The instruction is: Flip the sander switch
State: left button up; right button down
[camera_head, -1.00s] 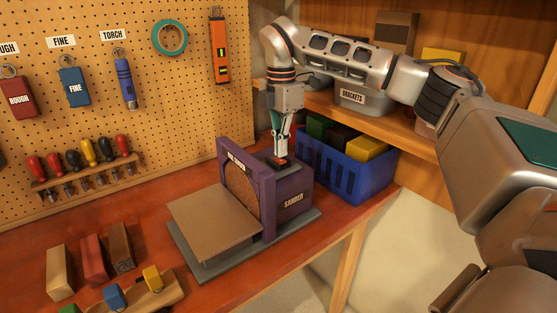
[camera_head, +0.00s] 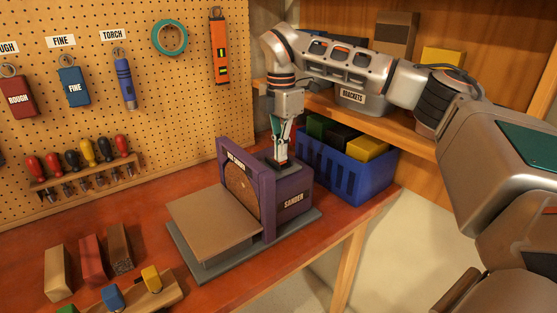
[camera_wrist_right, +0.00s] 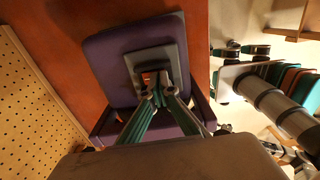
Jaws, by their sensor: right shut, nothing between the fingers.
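The purple sander (camera_head: 293,190) stands on a grey base on the red bench, with a round brown sanding disc (camera_head: 241,188) and a flat brown table in front of it. Its small orange-red switch (camera_wrist_right: 149,77) sits in a grey plate on top of the housing, seen in the right wrist view. My right gripper (camera_head: 280,162) is shut and empty, pointing down at the switch plate. In the right wrist view its fingertips (camera_wrist_right: 159,95) are at the switch's edge and partly hide it; I cannot tell whether they touch. My left gripper is out of view.
A blue crate (camera_head: 332,173) with coloured blocks stands close behind the sander, to the right. The shelf (camera_head: 405,129) with a brackets bin lies beyond my arm. Sanding blocks (camera_head: 92,260) lie front left; a pegboard (camera_head: 195,110) with tools rises behind.

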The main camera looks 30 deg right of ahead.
jog(key=shift+f, duration=0.3)
jog(key=shift+r, duration=0.1)
notch_tip(320, 180, up, 3)
jog(key=shift+f+p, duration=0.15)
jog(key=shift+p, duration=1.1)
jog(key=shift+r, duration=2.1)
jog(key=shift+f, duration=0.1)
